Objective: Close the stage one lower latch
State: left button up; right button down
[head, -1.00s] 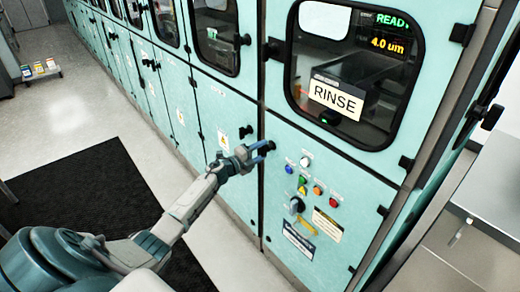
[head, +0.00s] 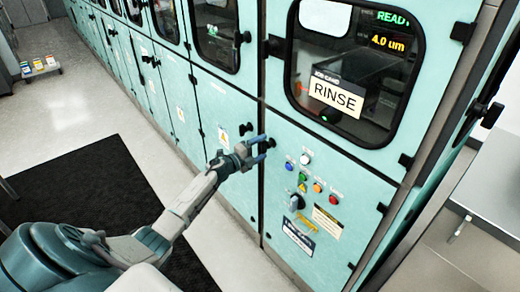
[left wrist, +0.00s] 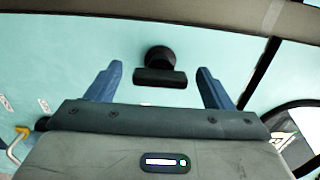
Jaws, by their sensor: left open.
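A black latch (head: 270,143) stands out from the teal lower door panel under the window with the RINSE sign. In the left wrist view the latch (left wrist: 160,68) shows a round base and a flat bar lying across the picture. My left gripper (head: 262,148) is at this latch in the head view, its blue fingers pointing at the panel. In the left wrist view the gripper (left wrist: 159,72) is open, with the latch between its two fingers and a gap on each side. I cannot tell its exact depth from the bar. My right gripper is not in view.
Another black latch (head: 246,128) is just left on the neighbouring door. Coloured buttons (head: 304,176) and a rotary switch (head: 296,202) are below right. An upper black latch (head: 274,46) sits beside the window. A dark mat (head: 85,205) lies on the open floor.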

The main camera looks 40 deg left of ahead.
pick_arm(q)
jog(key=b+v, duration=0.3)
jog(key=v, duration=0.7)
jog(key=shift+s, duration=0.4)
jog(key=shift+a, duration=0.1)
